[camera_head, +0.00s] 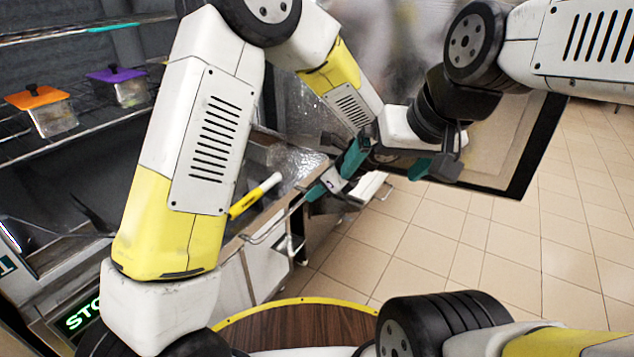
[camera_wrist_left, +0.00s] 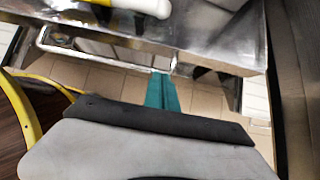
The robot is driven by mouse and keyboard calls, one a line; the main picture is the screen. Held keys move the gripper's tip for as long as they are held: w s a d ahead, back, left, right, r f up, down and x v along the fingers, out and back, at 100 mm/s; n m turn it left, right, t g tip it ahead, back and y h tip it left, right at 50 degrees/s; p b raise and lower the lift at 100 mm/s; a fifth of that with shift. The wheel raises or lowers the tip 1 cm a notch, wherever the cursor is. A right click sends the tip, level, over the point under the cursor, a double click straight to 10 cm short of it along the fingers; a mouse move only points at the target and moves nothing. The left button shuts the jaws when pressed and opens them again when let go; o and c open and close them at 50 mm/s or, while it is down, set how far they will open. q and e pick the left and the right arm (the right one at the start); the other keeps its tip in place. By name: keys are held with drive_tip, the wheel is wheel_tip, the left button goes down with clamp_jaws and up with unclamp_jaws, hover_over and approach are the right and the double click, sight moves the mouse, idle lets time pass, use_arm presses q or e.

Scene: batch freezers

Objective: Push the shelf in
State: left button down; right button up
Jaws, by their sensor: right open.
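A wire shelf (camera_head: 45,142) is inside the open cabinet at the left. A wire rail (camera_head: 280,218) juts out at the cabinet front beside a steel edge. I cannot tell whether it belongs to that shelf. My left gripper (camera_head: 320,188), with teal fingers, reaches down-left to this front edge. In the left wrist view its fingers (camera_wrist_left: 162,78) look together, with tips at the steel edge (camera_wrist_left: 170,48). Contact is unclear. My right gripper (camera_head: 433,167) is open and empty, hanging to the right of the left one, before the open door.
Containers with an orange lid (camera_head: 36,96) and a purple lid (camera_head: 115,74) stand on the wire shelf. A yellow-and-white cylinder (camera_head: 255,195) lies by the front edge. An open dark-framed door (camera_head: 540,150) stands behind my arms. The tiled floor (camera_head: 500,245) at right is clear.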

use_arm(q)
drive_tip(key=w+a, duration=0.7)
drive_tip(key=a, duration=0.2)
drive_tip(key=w+a, duration=0.7)
drive_tip(key=a, duration=0.3)
drive_tip(key=w+a, duration=0.7)
drive_tip(key=a, duration=0.3)
drive_tip(key=shift+w+a+f, duration=0.1)
drive_tip(key=shift+w+a, duration=0.05)
drive_tip(key=shift+a, duration=0.05)
drive_tip(key=shift+w+a, duration=0.1)
drive_tip(key=shift+a, duration=0.2)
